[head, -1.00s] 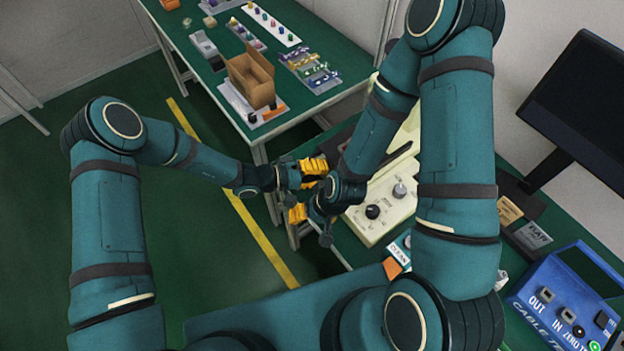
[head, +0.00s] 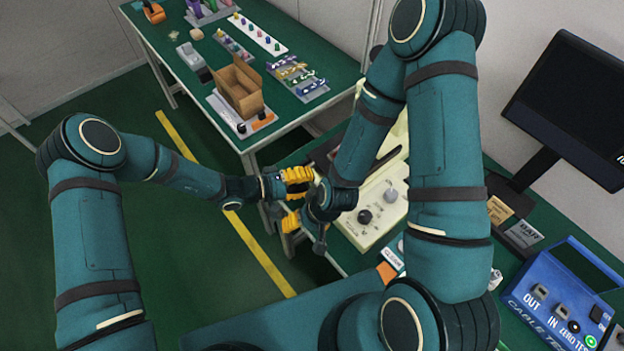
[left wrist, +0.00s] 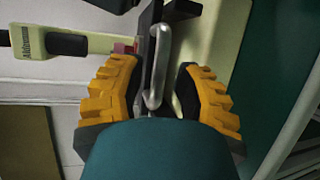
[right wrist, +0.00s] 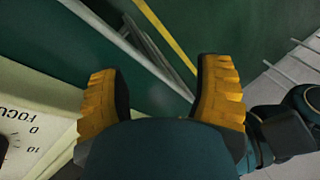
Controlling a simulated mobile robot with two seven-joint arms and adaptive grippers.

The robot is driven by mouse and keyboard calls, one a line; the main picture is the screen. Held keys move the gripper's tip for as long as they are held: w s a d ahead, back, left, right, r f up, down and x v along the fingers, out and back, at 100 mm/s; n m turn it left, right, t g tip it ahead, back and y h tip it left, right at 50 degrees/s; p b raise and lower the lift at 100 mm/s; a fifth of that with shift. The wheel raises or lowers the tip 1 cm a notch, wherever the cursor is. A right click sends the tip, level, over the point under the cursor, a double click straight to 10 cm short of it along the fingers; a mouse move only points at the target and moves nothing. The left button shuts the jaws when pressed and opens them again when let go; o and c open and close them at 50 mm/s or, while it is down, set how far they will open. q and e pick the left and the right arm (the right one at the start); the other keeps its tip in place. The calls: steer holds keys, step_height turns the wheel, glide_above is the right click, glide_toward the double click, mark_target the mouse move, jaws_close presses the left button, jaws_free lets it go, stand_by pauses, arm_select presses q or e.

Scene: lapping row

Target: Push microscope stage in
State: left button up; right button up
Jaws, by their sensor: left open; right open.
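The cream microscope base (head: 370,235) with dark and grey knobs stands on the green bench, partly hidden behind my right arm. A dark strip (head: 390,158) shows on it. In the left wrist view a metal handle (left wrist: 160,65) on a dark part (left wrist: 148,18), seemingly the stage, lies between my left fingers. My left gripper (head: 298,182) is open around the handle, with gaps on both sides. My right gripper (right wrist: 160,78) is open and empty beside the base's near left side, marked FOCUS (right wrist: 25,120); its yellow finger shows in the head view (head: 290,222).
A second green table (head: 320,60) behind holds an open cardboard box (head: 238,88) and small parts. At right are a monitor (head: 575,105) and a blue cable tester (head: 555,300). Open floor with a yellow line (head: 250,240) lies left of the bench.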

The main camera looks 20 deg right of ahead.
arm_select(q)
steer(key=a+r, duration=0.1)
steer(key=a, duration=0.5)
steer(key=shift+w+a+r, duration=0.2)
